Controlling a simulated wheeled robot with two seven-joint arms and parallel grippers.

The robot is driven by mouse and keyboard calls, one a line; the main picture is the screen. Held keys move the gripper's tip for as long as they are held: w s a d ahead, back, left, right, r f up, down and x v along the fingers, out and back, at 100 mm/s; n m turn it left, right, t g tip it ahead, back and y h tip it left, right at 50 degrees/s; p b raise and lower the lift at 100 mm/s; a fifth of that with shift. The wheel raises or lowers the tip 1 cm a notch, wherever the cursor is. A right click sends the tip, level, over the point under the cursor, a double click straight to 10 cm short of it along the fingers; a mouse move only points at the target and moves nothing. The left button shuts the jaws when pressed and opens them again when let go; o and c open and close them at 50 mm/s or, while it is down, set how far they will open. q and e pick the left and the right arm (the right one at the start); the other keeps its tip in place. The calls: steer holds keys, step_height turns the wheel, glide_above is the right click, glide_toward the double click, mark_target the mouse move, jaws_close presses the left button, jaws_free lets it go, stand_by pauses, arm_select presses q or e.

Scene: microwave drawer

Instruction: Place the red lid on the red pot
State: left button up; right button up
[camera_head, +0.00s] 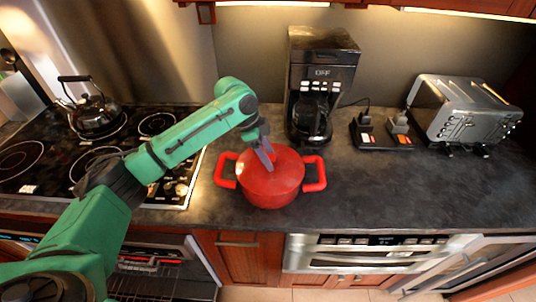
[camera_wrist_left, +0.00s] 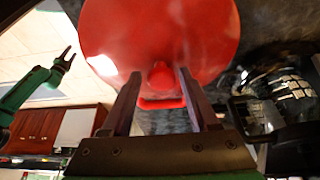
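The red pot (camera_head: 270,196) stands on the dark counter, with a red loop handle on each side. The domed red lid (camera_head: 284,163) is over the pot's top; from this angle I cannot tell if it rests fully on the rim. My left gripper (camera_head: 266,156) is at the lid's top. In the left wrist view the lid (camera_wrist_left: 160,25) fills the upper middle, and its knob (camera_wrist_left: 160,76) lies between the two fingers. Whether they press on it is unclear. A red pot handle (camera_wrist_left: 162,103) shows below the lid. My right gripper (camera_wrist_left: 68,58) is apart, its fingers spread and empty.
A black coffee maker (camera_head: 322,80) stands close behind the pot. A silver toaster (camera_head: 466,110) and a small black tray (camera_head: 382,135) are to the right. A stove with a kettle (camera_head: 95,112) is on the left.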

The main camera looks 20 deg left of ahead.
arm_select(q)
steer(key=shift+r, duration=0.1)
steer(key=b+v, duration=0.2)
steer(key=v, duration=1.1)
steer(key=shift+b, duration=0.3)
steer(key=shift+d, duration=0.1)
